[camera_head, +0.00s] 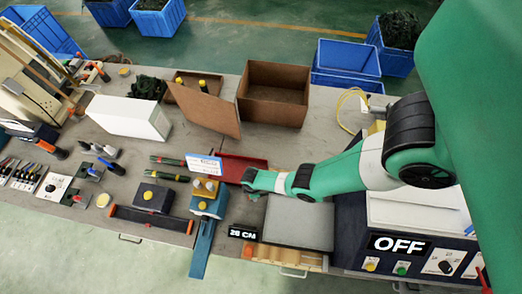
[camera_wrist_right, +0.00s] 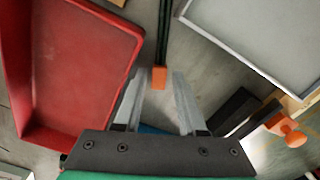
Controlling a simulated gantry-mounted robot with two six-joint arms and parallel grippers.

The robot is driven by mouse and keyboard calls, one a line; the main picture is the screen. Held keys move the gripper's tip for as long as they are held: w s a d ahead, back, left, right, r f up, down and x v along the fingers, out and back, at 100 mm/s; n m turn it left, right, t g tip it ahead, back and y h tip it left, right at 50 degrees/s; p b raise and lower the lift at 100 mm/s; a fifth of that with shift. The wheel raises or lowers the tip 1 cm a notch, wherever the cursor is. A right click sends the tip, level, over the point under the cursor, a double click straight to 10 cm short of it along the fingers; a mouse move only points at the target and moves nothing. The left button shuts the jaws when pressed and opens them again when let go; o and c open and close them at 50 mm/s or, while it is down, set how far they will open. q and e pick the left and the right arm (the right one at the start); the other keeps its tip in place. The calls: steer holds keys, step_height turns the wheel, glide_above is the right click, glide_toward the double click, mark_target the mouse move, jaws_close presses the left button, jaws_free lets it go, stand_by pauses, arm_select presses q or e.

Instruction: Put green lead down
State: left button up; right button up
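My right gripper (camera_head: 250,187) is low over the grey table, between the red tray (camera_head: 243,167) and a flat grey panel (camera_head: 300,226). In the right wrist view its two silver fingers (camera_wrist_right: 163,80) have a narrow gap between them. A dark green lead (camera_wrist_right: 165,32) with an orange end (camera_wrist_right: 160,78) runs away from the fingertips, its orange end between them. I cannot tell whether the fingers press on it or whether it rests on the table. The arm hides this lead in the head view. My left gripper is not in view.
The red tray (camera_wrist_right: 80,70) is close at left in the wrist view, the grey panel (camera_wrist_right: 270,35) at upper right. A blue fixture (camera_head: 206,209) stands left of the gripper. Green-handled tools (camera_head: 168,177), an open brown box (camera_head: 275,95) and the "OFF" machine (camera_head: 420,235) are around.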

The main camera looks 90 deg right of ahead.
steer(key=shift+f+b, duration=0.3)
steer(key=shift+f, duration=0.65)
steer(key=shift+r, duration=0.15)
steer(key=shift+c, duration=0.2)
arm_select(q)
steer(key=shift+f, duration=0.75)
arm_select(e)
jaws_close()
